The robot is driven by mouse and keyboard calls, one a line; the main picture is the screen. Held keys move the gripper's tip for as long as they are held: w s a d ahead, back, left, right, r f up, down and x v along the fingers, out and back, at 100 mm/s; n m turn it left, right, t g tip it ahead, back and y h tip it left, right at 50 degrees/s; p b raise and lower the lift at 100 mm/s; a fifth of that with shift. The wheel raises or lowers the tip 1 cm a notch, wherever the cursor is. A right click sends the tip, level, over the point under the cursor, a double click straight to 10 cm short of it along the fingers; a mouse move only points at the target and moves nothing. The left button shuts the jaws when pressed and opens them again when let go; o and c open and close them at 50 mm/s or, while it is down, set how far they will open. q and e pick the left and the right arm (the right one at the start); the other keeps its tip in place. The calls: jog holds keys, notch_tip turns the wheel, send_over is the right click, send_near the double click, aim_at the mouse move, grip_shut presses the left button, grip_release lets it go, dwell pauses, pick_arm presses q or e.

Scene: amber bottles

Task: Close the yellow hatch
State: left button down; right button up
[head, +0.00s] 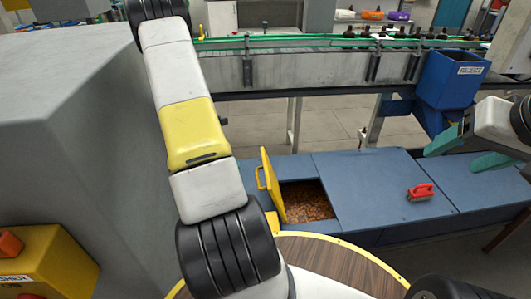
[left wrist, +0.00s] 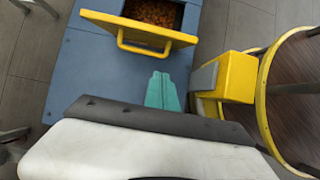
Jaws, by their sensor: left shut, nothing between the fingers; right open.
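The yellow hatch (head: 269,187) stands raised, steeply tilted, at the left edge of an opening in the blue bench (head: 372,185). The opening shows many small brown-orange pieces (head: 308,203) inside. In the left wrist view the hatch (left wrist: 130,27) shows its yellow bar handle (left wrist: 150,50), with the opening beyond it. My left gripper (left wrist: 161,78) is shut and empty, its teal fingers over the blue surface just short of the handle, with no contact visible. The head view does not show its fingers. My right gripper (head: 452,157) is open and empty, above the bench's right part.
A red brush (head: 420,192) lies on the bench right of the opening. A blue rejects bin (head: 452,78) stands behind, beside a conveyor (head: 300,68) carrying dark bottles. A large grey block (head: 75,110) and a yellow box (head: 55,265) stand at the left.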

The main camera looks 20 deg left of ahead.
pick_arm(q)
send_near(259, 186)
notch_tip(259, 186, down, 3)
jog(key=shift+w+d+r, duration=0.2)
jog(key=shift+w+d, duration=0.25)
jog(key=shift+d, duration=0.25)
jog(key=shift+w+d+r, duration=0.15)
jog(key=shift+w+d, duration=0.25)
jog(key=shift+d, duration=0.3)
jog(key=shift+w+d+r, duration=0.2)
jog(key=shift+w+d, duration=0.25)
jog(key=shift+d, duration=0.25)
